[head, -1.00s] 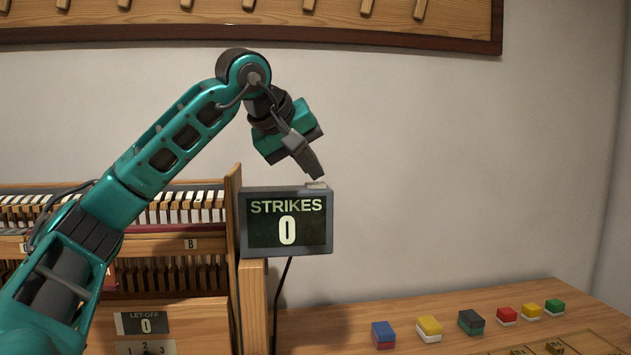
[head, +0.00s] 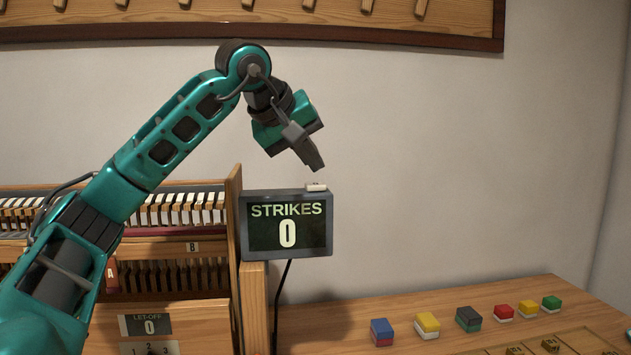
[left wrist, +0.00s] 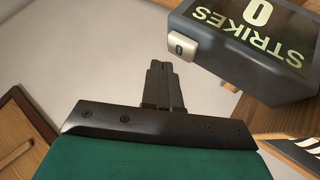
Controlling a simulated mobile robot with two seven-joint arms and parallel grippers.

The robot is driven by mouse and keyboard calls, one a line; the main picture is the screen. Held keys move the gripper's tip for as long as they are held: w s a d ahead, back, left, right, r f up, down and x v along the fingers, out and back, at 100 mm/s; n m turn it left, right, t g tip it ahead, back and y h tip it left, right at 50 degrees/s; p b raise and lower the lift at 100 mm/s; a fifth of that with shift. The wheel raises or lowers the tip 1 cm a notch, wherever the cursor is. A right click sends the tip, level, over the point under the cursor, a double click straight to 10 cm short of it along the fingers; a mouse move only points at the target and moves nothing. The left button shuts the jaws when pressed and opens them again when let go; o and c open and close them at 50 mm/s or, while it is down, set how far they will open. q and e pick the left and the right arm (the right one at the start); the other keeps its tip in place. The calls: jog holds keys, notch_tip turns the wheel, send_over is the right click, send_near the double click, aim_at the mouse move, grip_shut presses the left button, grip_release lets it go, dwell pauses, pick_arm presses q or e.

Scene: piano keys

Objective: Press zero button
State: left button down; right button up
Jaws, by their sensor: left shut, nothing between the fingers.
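The zero button (head: 316,187) is a small pale block on the top right of the dark strikes display box (head: 325,250). The display reads STRIKES 0. In the left wrist view the button (left wrist: 181,47) carries a "0" and sits at the corner of the box (left wrist: 235,62). My left gripper (head: 318,168) is shut and empty, pointing down just above the button, with a small gap between. In the left wrist view its fingertips (left wrist: 160,66) are close beside the button. My right gripper is not in view.
The wooden piano-key rack (head: 160,250) stands left of the display, with a let-off counter (head: 149,326) below. Several coloured blocks (head: 428,325) sit on the table at the right. A wooden rail board (head: 300,30) hangs on the wall above. Free air lies right of the display.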

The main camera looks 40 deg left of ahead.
aim_at(311, 184)
pick_arm(q)
notch_tip(311, 184, up, 3)
jog(key=shift+f+p, duration=0.1)
jog(key=shift+p, duration=1.05)
jog(key=shift+r+p, duration=0.3)
jog(key=shift+r, duration=0.65)
